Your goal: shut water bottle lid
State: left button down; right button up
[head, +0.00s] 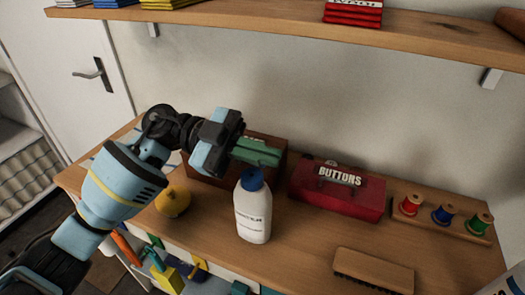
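The water bottle (253,216) is white with a printed label and stands upright on the wooden worktop near the middle of the head view. Its blue lid (251,179) is on top; I cannot tell whether it is fully shut. My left gripper (262,153) is above and just behind the lid, with its green fingers lying close together and pointing right. Nothing shows between them. I cannot tell whether the fingers touch the lid. My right gripper is not in view.
A brown box (213,175) stands behind the bottle. A red BUTTONS box (337,190) is to the right, beside a thread spool rack (440,217). A brush (373,270) lies front right, and a yellow round object (173,201) sits left. A shelf (270,27) hangs above.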

pick_arm(q)
jog(key=m, duration=0.2)
jog(key=s+m, duration=0.1)
jog(key=shift+s+a+f+p, duration=0.1)
jog(key=shift+a+f+p, duration=0.15)
jog(key=shift+p, duration=0.1)
jog(key=shift+s+a+f+m, duration=0.1)
jog(key=shift+s+f+m, duration=0.25)
jog(key=shift+m, duration=0.55)
jog(key=shift+s+a+f+m, duration=0.1)
jog(key=shift+s+f+m, duration=0.15)
jog(key=shift+m, duration=0.65)
jog(key=c, duration=1.6)
grip_release()
jog(key=shift+f, duration=0.1)
jog(key=shift+c, duration=0.2)
